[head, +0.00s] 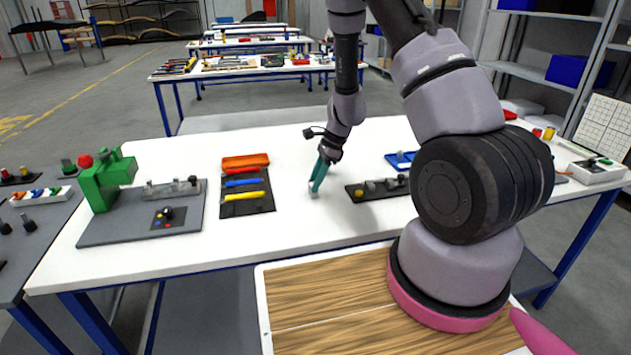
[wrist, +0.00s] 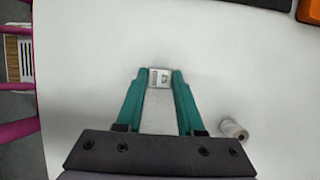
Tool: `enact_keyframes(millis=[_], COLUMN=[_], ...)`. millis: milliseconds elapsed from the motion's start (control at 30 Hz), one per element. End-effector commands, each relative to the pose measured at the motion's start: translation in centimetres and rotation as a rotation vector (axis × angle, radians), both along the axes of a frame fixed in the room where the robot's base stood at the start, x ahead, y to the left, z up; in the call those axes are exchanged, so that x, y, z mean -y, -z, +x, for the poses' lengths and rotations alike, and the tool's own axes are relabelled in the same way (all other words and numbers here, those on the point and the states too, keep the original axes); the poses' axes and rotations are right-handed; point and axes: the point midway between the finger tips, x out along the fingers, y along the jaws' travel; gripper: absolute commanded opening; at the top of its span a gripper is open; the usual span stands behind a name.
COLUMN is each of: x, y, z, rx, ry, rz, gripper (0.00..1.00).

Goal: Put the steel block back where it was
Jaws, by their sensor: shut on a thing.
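My gripper (head: 317,180) has teal fingers and reaches down over the middle of the white table (head: 300,219). In the wrist view its fingertips (wrist: 160,80) are closed on the sides of a small steel block (wrist: 159,77) with a marking on its top face. I cannot tell whether the block touches the table or hangs just above it. A dark tray (head: 385,198) with several small metal pieces lies just right of the gripper in the head view.
A small pale cylinder (wrist: 233,130) stands right of the fingers in the wrist view. Left are a dark mat with coloured tools (head: 246,207), an orange box (head: 245,161) and a green press (head: 105,181). A blue tray (head: 400,160) is behind the dark tray. The table between mat and gripper is clear.

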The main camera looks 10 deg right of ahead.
Motion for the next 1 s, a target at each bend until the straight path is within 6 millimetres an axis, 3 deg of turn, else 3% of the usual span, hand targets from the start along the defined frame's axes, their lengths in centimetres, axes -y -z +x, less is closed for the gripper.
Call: enact_keyframes(millis=[133,167,233,667,1000], x=[0.0,0.0,0.0,0.2,2.8], y=[0.3,0.3,0.3,-0.5,-6.8], z=[0.0,0.0,0.0,0.0,0.1], rx=[0.0,-0.001,0.0,0.002,0.004], ry=[0.001,0.001,0.0,-0.001,-0.001], rz=[0.0,0.0,0.0,0.0,0.001], gripper=[0.0,0.41,0.67,0.67,0.67])
